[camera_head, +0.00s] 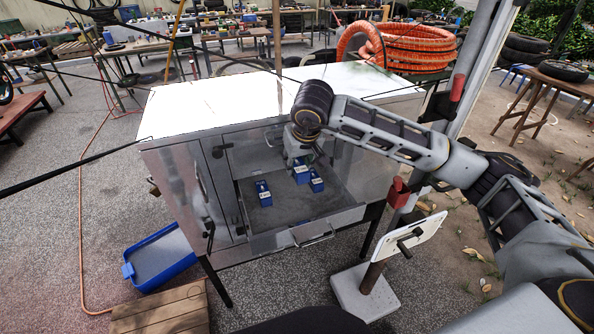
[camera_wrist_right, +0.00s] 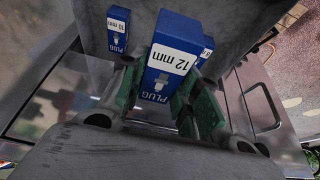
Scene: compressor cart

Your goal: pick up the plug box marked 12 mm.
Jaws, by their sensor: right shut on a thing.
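The blue plug box with a white label reading 12 mm (camera_wrist_right: 172,62) stands between the green-padded fingers of my right gripper (camera_wrist_right: 155,100), which is shut on it. In the head view the right gripper (camera_head: 298,158) is over the open drawer, with the held box (camera_head: 301,174) below it. I cannot tell whether the box touches the drawer floor. A second blue plug box (camera_wrist_right: 118,28) stands apart to the left in the wrist view; its size mark is hard to read. A third blue box (camera_wrist_right: 207,46) is partly hidden behind the held one. My left gripper is out of view.
The open grey drawer (camera_head: 285,238) belongs to a metal cabinet with a white top (camera_head: 240,95); its walls surround the boxes. Another box (camera_head: 316,181) stands close right of the held one, and one (camera_head: 263,194) stands to the left.

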